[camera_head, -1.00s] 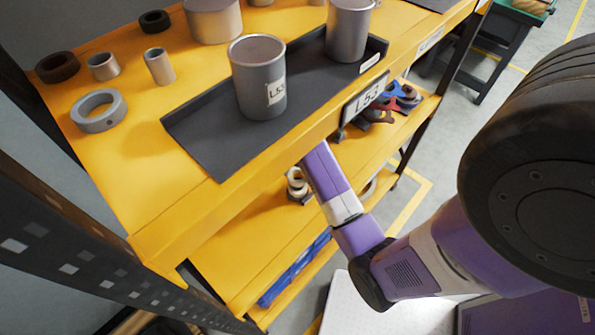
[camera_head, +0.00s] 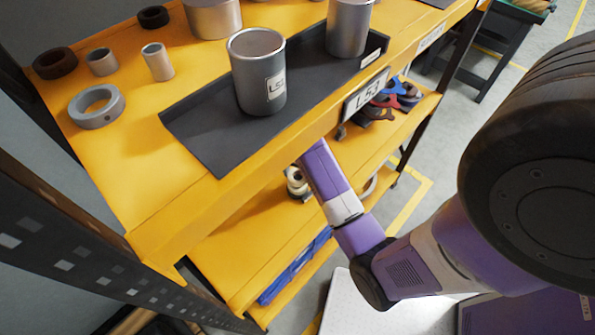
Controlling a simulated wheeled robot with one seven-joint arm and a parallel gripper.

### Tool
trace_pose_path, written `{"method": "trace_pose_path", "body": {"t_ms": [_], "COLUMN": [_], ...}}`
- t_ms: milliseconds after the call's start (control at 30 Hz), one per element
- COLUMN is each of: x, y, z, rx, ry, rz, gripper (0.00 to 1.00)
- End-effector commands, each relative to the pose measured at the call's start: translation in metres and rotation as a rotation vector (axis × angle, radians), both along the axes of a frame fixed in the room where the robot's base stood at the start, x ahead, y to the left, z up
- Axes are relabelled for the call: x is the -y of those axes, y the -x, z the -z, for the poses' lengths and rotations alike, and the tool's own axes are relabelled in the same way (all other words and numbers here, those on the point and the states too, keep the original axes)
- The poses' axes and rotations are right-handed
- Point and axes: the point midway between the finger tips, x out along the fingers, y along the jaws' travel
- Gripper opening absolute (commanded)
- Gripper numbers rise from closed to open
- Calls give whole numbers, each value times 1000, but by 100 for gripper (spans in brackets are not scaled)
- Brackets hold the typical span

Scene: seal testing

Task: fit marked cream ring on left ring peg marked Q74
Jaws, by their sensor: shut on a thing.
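Cream rings (camera_head: 297,184) show on the lower yellow shelf, partly behind my purple arm link. I cannot tell whether they stand around a peg, and no mark on them is legible. Another pale ring (camera_head: 370,186) shows in part to the right of my arm. My arm reaches in beneath the upper shelf, whose front edge hides its end, so my gripper is out of sight. No peg marked Q74 can be made out.
Blue and red parts (camera_head: 392,97) lie on the lower shelf. A dark perforated post (camera_head: 85,250) stands at the left.

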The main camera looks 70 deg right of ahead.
Motion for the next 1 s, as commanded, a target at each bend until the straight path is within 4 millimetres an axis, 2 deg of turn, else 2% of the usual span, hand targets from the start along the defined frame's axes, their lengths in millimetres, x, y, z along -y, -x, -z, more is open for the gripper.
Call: {"method": "trace_pose_path", "body": {"t_ms": [1000], "x": [0], "y": [0], "z": [21], "rx": [0], "ry": [-1], "rz": [0], "gripper": [10]}}
